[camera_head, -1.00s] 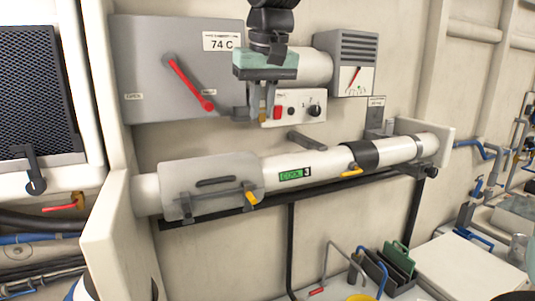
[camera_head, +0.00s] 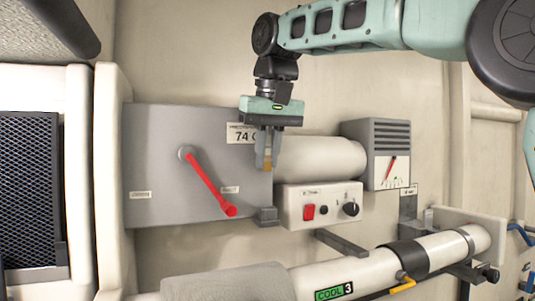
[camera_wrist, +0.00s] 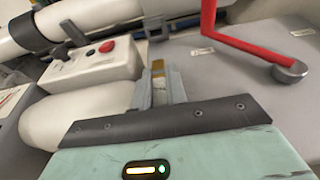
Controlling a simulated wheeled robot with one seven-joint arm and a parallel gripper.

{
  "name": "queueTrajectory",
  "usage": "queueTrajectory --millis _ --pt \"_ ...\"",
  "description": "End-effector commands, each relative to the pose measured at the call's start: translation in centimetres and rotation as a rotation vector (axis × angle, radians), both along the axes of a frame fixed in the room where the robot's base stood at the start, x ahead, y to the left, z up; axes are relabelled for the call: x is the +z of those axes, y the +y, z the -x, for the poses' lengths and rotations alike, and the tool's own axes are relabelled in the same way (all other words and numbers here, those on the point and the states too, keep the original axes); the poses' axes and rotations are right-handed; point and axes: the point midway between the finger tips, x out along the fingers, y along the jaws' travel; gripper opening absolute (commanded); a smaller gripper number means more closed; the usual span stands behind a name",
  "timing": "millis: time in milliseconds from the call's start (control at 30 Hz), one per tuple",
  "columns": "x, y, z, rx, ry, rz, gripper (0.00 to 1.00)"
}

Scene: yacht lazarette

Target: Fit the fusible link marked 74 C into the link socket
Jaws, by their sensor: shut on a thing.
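My gripper (camera_head: 266,164) points down and is shut on a small brass-coloured link, which shows between its fingers in the wrist view (camera_wrist: 158,68). No mark on the link can be read. The gripper is in front of the right side of a grey box (camera_head: 160,150), partly covering its "74 C" plate (camera_head: 240,134). A small dark grey block (camera_head: 266,216) sits at the box's lower right corner, below the fingertips and apart from them. It may be the link socket; I cannot tell for sure.
A red lever (camera_head: 208,182) stands out from the box. Right of the fingers are a white cylinder (camera_head: 320,158), a switch box (camera_head: 335,200) and a gauge (camera_head: 385,150). A white pipe (camera_head: 450,246) marked COOL 3 runs below, with a grey bracket (camera_head: 340,241) above it.

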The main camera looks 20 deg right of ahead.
Motion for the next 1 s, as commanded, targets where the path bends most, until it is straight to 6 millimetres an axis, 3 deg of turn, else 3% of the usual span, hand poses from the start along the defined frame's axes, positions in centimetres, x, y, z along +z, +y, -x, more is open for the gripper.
queueTrajectory --millis 267,700,1000 --pt "-1.3 0.0 0.1 -0.001 -0.001 0.0 0.0" --pt "-5.2 0.0 0.1 -0.001 0.0 0.001 0.0" --pt "-5.8 0.0 0.1 -0.001 -0.001 0.0 0.0"
